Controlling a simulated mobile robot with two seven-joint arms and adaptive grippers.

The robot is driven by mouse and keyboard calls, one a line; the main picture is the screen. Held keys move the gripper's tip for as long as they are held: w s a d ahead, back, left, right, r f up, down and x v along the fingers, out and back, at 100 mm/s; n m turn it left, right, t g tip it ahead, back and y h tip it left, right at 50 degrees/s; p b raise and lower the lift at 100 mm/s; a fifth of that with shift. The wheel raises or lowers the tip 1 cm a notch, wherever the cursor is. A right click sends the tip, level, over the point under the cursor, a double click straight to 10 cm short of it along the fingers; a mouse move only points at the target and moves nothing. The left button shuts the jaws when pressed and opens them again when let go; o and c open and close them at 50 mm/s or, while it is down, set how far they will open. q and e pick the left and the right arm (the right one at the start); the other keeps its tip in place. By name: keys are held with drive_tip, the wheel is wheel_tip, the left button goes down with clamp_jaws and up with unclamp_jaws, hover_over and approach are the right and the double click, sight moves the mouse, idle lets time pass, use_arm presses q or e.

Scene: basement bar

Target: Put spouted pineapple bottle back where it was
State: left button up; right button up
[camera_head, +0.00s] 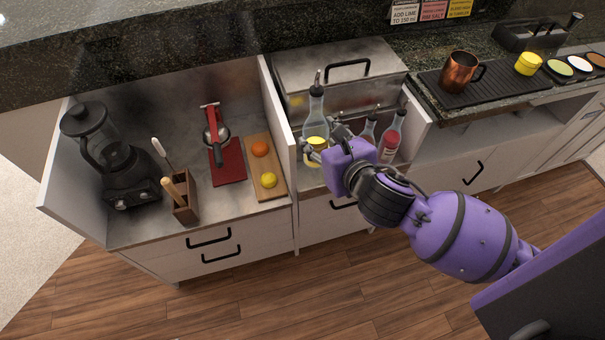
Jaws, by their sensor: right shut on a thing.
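A clear spouted bottle with a dark pourer and a yellow lower part (316,108), which looks like the pineapple bottle, stands roughly upright at the left side of the bottle bay. My right gripper (322,143) reaches in from the right and is shut on this bottle at its lower part. The gripper and wrist hide some of its right side. I cannot tell whether its base touches the surface. Two other spouted bottles, one behind my wrist (369,127) and one with red contents (390,138), stand to its right. My left gripper is not in view.
A white divider (278,135) stands close left of the held bottle. A steel lidded box (335,72) is behind it. The left bay holds a blender (103,150), a red juicer (217,135), a utensil holder (186,209) and a cutting board (262,178) with fruit. A copper mug (459,73) stands at right.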

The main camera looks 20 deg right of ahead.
drive_tip(key=w+f+b, duration=0.1)
drive_tip(key=w+b, duration=0.1)
drive_tip(key=w, duration=0.5)
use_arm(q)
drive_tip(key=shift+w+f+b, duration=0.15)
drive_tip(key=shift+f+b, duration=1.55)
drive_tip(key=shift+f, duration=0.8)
use_arm(e)
wheel_tip(320, 180, down, 18)
drive_tip(key=shift+d+r+y, duration=0.2)
drive_tip(key=shift+d+y, duration=0.1)
drive_tip(key=shift+d, duration=0.05)
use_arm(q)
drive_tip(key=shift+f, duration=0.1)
use_arm(e)
drive_tip(key=shift+s+f, duration=0.1)
drive_tip(key=o, duration=1.2)
drive_tip(key=shift+f, duration=0.15)
drive_tip(key=shift+o, duration=0.7)
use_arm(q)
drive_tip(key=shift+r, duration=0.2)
use_arm(e)
drive_tip(key=v, duration=1.2)
drive_tip(key=shift+s, duration=0.15)
